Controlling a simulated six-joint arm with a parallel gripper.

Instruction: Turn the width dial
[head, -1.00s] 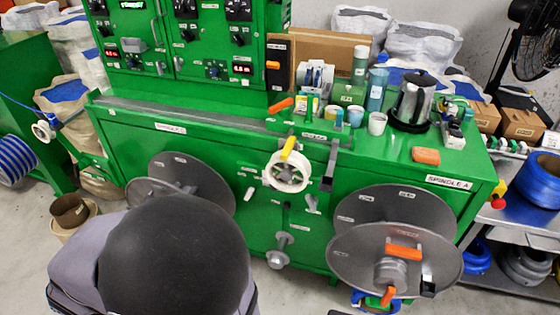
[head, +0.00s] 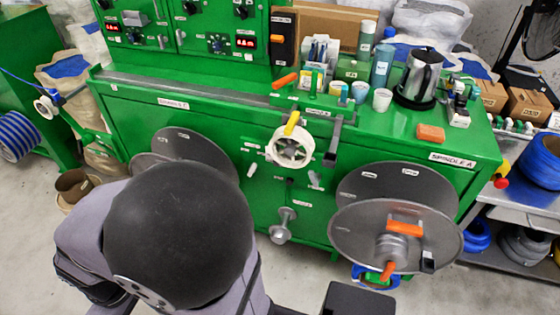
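No dial with a readable "width" label shows, so I cannot tell which control is the width dial. The upper green panel carries several small black knobs, among them one at the top right (head: 243,12) and one lower in the middle (head: 216,43). A white spoked wheel (head: 276,150) with a yellow handle (head: 292,124) sits on the front of the green machine (head: 330,205). My arm, with a large dark rounded joint, fills the lower left. My gripper is not recognisable in the view.
Grey discs stand at the left (head: 192,150) and right (head: 345,235) of the machine front. The worktop holds a kettle (head: 419,75), cups (head: 382,100) and an orange block (head: 430,132). A metal shelf (head: 520,215) with cable coils stands at the right.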

